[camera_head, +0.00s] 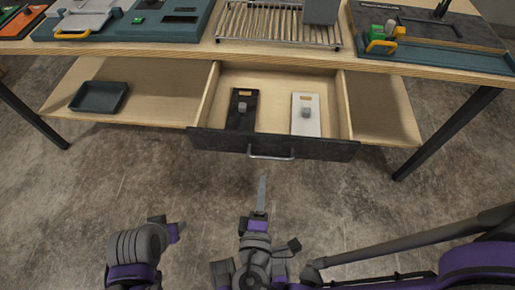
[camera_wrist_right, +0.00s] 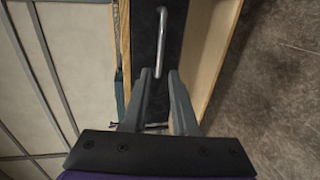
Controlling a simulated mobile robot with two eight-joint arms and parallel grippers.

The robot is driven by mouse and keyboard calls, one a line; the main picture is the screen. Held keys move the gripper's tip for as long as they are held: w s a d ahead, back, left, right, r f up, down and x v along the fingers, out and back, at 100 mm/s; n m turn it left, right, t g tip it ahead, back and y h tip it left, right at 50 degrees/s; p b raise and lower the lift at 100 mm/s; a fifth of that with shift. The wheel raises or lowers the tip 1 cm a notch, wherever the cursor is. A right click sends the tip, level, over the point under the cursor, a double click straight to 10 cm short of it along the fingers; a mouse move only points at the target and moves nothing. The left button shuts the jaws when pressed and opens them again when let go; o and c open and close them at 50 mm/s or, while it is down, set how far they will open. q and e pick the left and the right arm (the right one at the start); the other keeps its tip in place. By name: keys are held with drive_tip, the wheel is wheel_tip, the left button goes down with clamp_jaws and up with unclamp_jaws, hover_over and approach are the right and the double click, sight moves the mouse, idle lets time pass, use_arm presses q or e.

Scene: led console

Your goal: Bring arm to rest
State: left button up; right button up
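My right gripper (camera_head: 262,182) is in front of the open drawer, below its metal handle (camera_head: 271,154) in the head view. The right forearm reaches in from the lower right. My left arm (camera_head: 137,252) is at the lower left, away from the furniture; its fingers are not clearly visible.
The drawer (camera_head: 215,142) is pulled out and holds a black plate (camera_head: 240,120) and a white plate (camera_head: 305,127), each with a grey block. A dark tray (camera_head: 99,97) is on the lower shelf. Consoles and a rack (camera_head: 270,25) are on the tabletop. The floor in front is clear.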

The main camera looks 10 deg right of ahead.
drive_tip(key=s+d+f+m+g, duration=0.2)
drive_tip(key=d+f+m+g, duration=0.7)
drive_tip(key=d, duration=0.2)
use_arm(q)
wheel_tip(320, 180, up, 15)
drive_tip(key=w+p, duration=0.2)
drive_tip(key=p, duration=1.1)
drive_tip(key=shift+t+p, duration=0.3)
drive_tip(key=shift+p, duration=0.05)
use_arm(e)
wheel_tip(320, 180, up, 18)
drive_tip(key=m+y, duration=0.4)
drive_tip(key=m, duration=0.1)
drive_tip(key=shift+w+d+r+m+g, duration=0.2)
drive_tip(key=shift+w+d+m+g, duration=0.1)
drive_tip(key=shift+m, duration=0.1)
use_arm(q)
drive_tip(key=shift+s+r, duration=0.1)
use_arm(e)
drive_tip(key=shift+s, duration=0.2)
drive_tip(key=shift+w, duration=0.1)
